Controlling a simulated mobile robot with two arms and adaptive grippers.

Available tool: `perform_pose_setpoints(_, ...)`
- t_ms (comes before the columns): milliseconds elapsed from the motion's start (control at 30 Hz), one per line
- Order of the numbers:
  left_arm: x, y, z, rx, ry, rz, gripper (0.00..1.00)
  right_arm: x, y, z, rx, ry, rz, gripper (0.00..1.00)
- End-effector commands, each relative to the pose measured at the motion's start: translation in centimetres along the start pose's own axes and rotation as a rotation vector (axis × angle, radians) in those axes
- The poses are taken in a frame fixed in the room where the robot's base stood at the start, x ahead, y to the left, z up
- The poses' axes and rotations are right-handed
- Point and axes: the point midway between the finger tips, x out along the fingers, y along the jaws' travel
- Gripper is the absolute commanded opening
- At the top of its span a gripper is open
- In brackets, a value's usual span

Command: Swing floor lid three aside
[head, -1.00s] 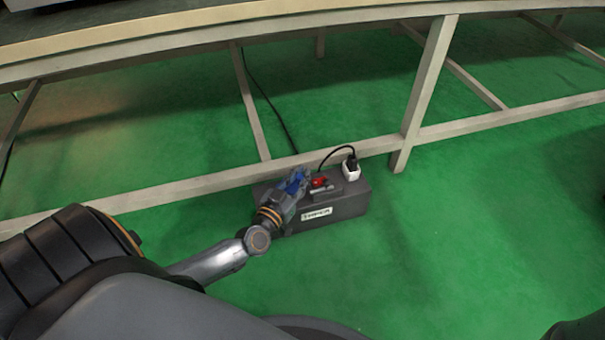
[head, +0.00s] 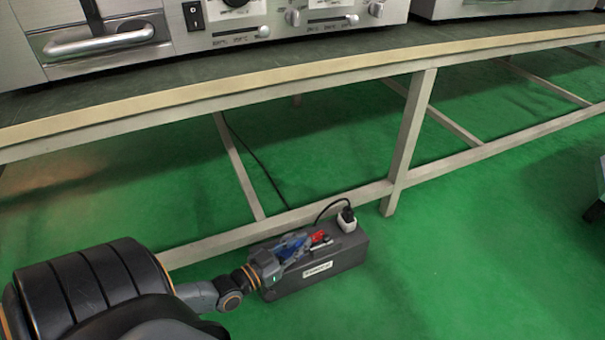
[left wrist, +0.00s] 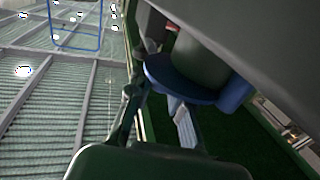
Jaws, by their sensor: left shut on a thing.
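A dark grey floor box (head: 345,253) with a pale label stands on the green floor below the bench rail. A red part (head: 319,237) and a white plug (head: 346,222) with a black cable sit on its top. My right gripper is out of view.
A pale bench frame with a leg (head: 408,140) and low rail (head: 225,243) runs behind the box. Steel appliances (head: 240,25) stand on the bench. A dark object (head: 597,207) is at the right edge. The floor (head: 470,260) right of the box is clear.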

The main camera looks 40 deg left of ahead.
Motion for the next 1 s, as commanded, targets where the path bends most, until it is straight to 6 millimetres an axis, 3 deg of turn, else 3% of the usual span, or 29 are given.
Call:
perform_pose_setpoints(467,-0.21,-0.52,0.13,0.005,-0.004,0.007,0.0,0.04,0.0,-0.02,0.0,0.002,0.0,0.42)
perform_pose_setpoints(500,-0.21,-0.52,0.13,0.005,-0.004,0.007,0.23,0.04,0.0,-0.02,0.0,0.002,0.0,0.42)
perform_pose_setpoints(600,-0.18,-0.46,0.13,0.005,-0.004,0.008,0.4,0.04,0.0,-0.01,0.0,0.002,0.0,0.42)
perform_pose_setpoints(1000,-0.81,-0.17,0.14,0.002,-0.004,0.012,0.4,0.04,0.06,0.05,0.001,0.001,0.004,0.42)
